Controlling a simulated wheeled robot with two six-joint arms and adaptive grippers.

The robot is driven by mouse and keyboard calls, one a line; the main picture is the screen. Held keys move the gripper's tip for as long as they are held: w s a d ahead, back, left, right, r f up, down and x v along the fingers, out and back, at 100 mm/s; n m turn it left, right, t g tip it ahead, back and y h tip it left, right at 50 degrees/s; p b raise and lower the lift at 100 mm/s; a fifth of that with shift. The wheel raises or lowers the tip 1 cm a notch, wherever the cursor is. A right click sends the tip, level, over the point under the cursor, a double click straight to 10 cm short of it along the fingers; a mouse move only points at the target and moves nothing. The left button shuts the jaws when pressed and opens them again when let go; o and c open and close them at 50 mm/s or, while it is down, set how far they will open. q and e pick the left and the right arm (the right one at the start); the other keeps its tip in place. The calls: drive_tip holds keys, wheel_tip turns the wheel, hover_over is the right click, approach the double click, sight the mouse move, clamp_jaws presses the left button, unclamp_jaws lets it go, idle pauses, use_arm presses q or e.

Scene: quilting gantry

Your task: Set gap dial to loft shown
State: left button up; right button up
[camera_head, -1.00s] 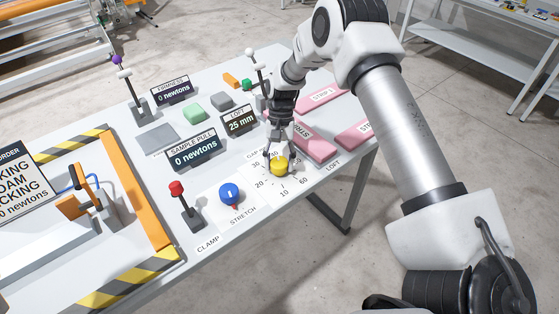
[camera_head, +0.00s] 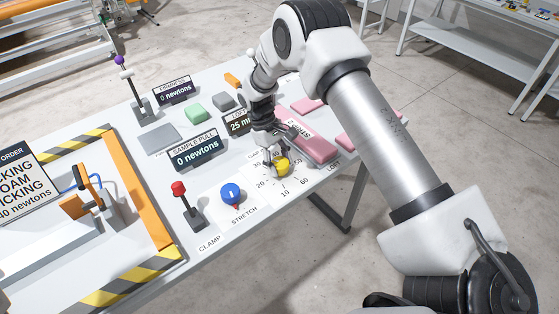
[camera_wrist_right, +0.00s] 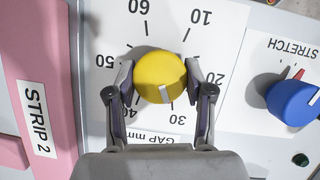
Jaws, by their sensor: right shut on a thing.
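The yellow gap dial (camera_head: 284,165) is on the white panel near the table's front right edge. My right gripper (camera_head: 276,162) is shut on it from above, one finger on each side. The wrist view shows the dial (camera_wrist_right: 159,72) between the fingers of the right gripper (camera_wrist_right: 161,90). Its white pointer mark faces the space between 30 and 40, seemingly nearer 30. The scale from 10 to 60 reads upside down there. The loft display (camera_head: 238,122) reads 25, its right end hidden by my arm. My left gripper is out of view.
The blue stretch knob (camera_head: 230,194) and red-topped clamp lever (camera_head: 184,204) stand left of the dial. A pink strip (camera_head: 310,147) lies close behind the gripper. The sample pull display (camera_head: 195,150) reads 0 newtons. A striped-edged bay with an orange rail (camera_head: 137,192) is at left.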

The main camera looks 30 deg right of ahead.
drive_tip(key=n+h, duration=0.1)
drive_tip(key=n, duration=0.2)
drive_tip(key=n+t+h+p, duration=0.1)
drive_tip(key=n, duration=0.2)
drive_tip(key=shift+a, duration=0.1)
drive_tip(key=shift+n+t, duration=0.3)
drive_tip(key=shift+n, duration=0.1)
drive_tip(key=o, duration=1.2)
drive_tip(key=shift+c, duration=0.2)
drive_tip(key=shift+r, duration=0.1)
drive_tip(key=v, duration=1.2)
drive_tip(key=shift+a, duration=0.15)
